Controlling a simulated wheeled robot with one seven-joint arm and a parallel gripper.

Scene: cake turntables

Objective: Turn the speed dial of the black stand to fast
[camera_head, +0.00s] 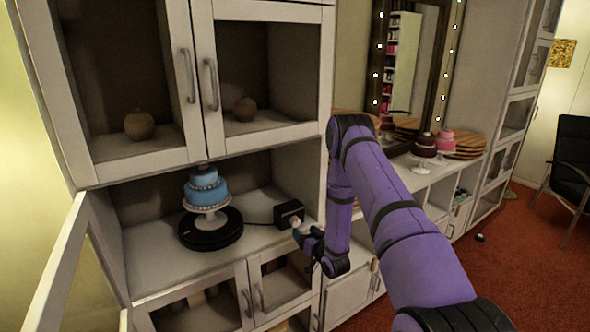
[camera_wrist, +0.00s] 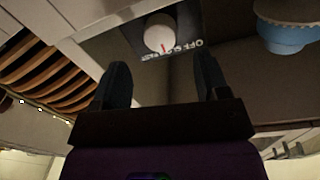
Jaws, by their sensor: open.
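The black stand (camera_head: 212,236) is a round turntable on the cabinet shelf, with a blue tiered cake (camera_head: 205,186) on a white plate above it. A cable runs from it to a black control box (camera_head: 289,210) at its right. The pale round speed dial (camera_head: 296,221) is on the box's front. In the wrist view, the dial (camera_wrist: 159,34) has a red mark pointing towards white lettering; "OFF" is readable, the rest is unclear. My gripper (camera_head: 300,238) is in front of the box. In the wrist view, its dark fingers (camera_wrist: 160,62) are apart and empty, with the dial beyond their tips.
An open cabinet door (camera_head: 62,265) stands at the left. Upper glass doors (camera_head: 200,80) and lower doors (camera_head: 250,290) bound the shelf. My arm crosses in front of the cabinet's right side. Chocolate (camera_head: 425,146) and pink (camera_head: 446,136) cakes stand farther right, beside stacked wooden discs (camera_head: 470,146).

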